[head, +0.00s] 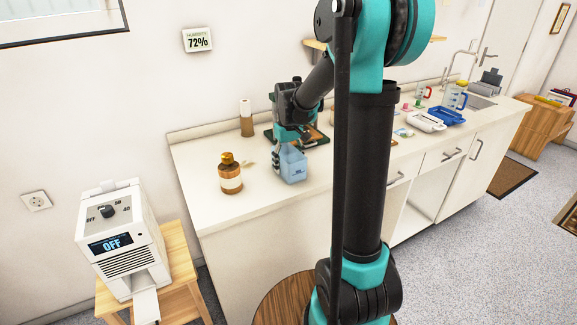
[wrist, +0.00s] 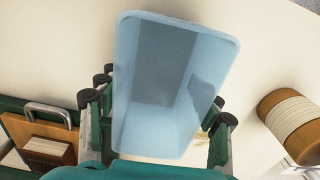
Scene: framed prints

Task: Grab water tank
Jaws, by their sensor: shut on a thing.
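The water tank (head: 293,165) is a light blue, open-topped container at the left part of the white counter in the head view. In the wrist view the tank (wrist: 170,85) fills the middle, and I look down into its open top. My gripper (head: 279,157) is shut on the tank, with one finger on each side of it in the wrist view (wrist: 165,130). The inside of the tank looks empty. I cannot tell whether its base touches the counter.
A brown bottle (head: 230,173) stands left of the tank. A white dehumidifier-like unit (head: 122,240) reading OFF sits on a wooden stool (head: 178,262). A green case (head: 317,136) lies behind my gripper. Blue and white trays (head: 447,117) are farther right. The counter's front-left area is clear.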

